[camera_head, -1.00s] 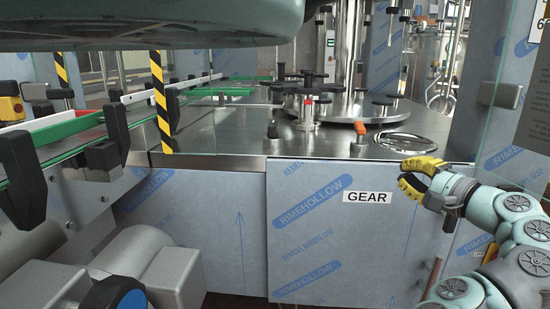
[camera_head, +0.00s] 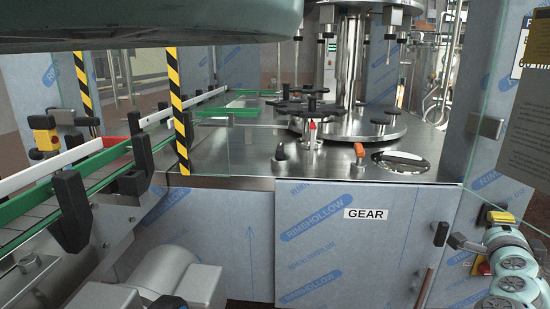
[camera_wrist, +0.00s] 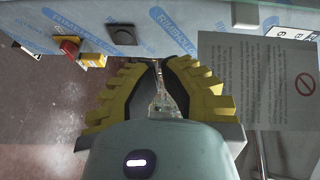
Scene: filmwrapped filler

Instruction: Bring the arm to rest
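My gripper (camera_head: 500,217) shows small at the right edge of the head view, mostly hidden by my own teal arm links. It is right of the GEAR panel (camera_head: 365,214) and clear of it. In the wrist view my gripper (camera_wrist: 157,64) has two yellow ribbed fingers with dark pads. Their tips come together, leaving only a narrow gap. A pale speckled patch shows between the pads; I cannot make out what it is, and no held object is clear.
A red and yellow switch (camera_wrist: 70,47) is on the film-wrapped cabinet ahead of the fingers. A translucent notice panel (camera_wrist: 255,85) stands to their right. A conveyor (camera_head: 110,165) runs along the left. The steel machine table (camera_head: 235,150) has an orange-topped lever (camera_head: 360,152).

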